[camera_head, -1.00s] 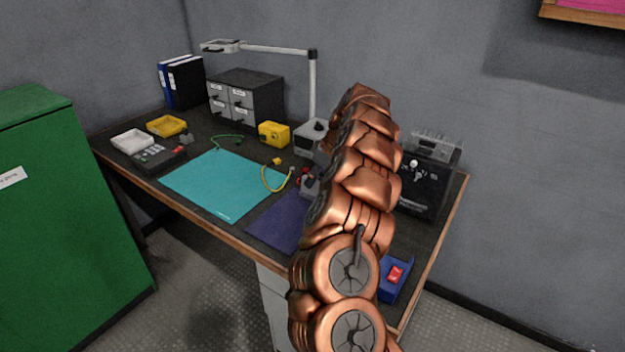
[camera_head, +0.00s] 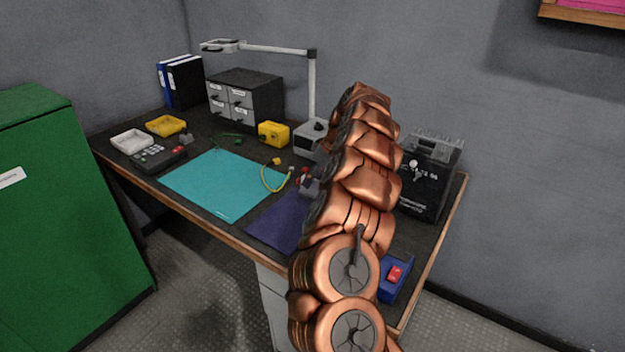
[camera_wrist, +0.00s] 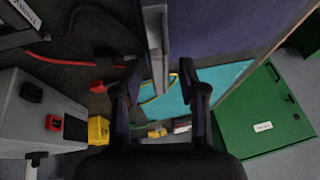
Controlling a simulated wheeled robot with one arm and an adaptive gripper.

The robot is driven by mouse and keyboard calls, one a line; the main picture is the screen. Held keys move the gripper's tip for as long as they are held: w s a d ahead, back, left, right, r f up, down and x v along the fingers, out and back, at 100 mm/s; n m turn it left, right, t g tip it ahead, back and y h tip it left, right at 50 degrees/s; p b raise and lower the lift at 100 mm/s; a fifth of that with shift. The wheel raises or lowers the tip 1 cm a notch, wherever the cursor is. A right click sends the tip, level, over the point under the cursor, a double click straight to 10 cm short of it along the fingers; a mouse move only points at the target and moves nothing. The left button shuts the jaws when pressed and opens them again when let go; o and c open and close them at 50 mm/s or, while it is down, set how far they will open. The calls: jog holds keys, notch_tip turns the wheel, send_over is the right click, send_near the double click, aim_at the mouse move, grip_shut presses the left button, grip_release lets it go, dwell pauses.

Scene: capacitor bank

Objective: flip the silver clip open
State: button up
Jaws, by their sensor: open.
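In the wrist view, my gripper (camera_wrist: 158,68) is open, with one dark finger on each side of a narrow grey metal piece (camera_wrist: 155,42). This piece may be the silver clip, but I cannot tell for sure. It reaches from the top edge down between the fingers; contact is not clear. In the head view, a small grey device (camera_head: 309,188) with red parts sits by the dark blue mat (camera_head: 275,222), partly behind my arm. My gripper is hidden there, and no silver clip can be made out.
A black box (camera_head: 428,185) with a pale knob stands at the right. A blue box with a red switch (camera_head: 395,274) is near the front right edge. The teal mat (camera_head: 222,184), yellow box (camera_head: 273,133) and lamp (camera_head: 312,85) are on the desk. A green cabinet (camera_head: 70,210) stands left.

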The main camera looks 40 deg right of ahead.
jog(key=v, duration=1.1)
jog(key=shift+r, duration=0.25)
jog(key=shift+s+d, duration=0.1)
jog(key=a+r+n+g+y, duration=0.1)
jog(key=a+r, duration=0.1)
jog(key=a, duration=0.7)
jog(key=a+r, duration=0.3)
jog(key=a, duration=0.5)
jog(key=s+a+g, duration=0.2)
jog(key=s+a, duration=0.7)
jog(key=a, duration=0.4)
jog(key=s+a+f+g+h, duration=0.2)
jog(key=s+a, duration=0.4)
jog(key=s, duration=0.7)
jog(key=s+f+m+g+h, duration=0.15)
jog(key=s+f, duration=0.25)
jog(key=s, duration=0.5)
jog(key=s+f+m+h, duration=0.1)
jog(key=s+f+m, duration=0.25)
jog(key=s, duration=0.55)
notch_tip(320, 180, up, 13)
jog(key=t+p, duration=0.1)
jog(key=p, duration=1.2)
jog(key=shift+w+d+r+n, duration=0.2)
jog(key=shift+w+d+n, duration=0.1)
jog(key=shift+d, duration=0.1)
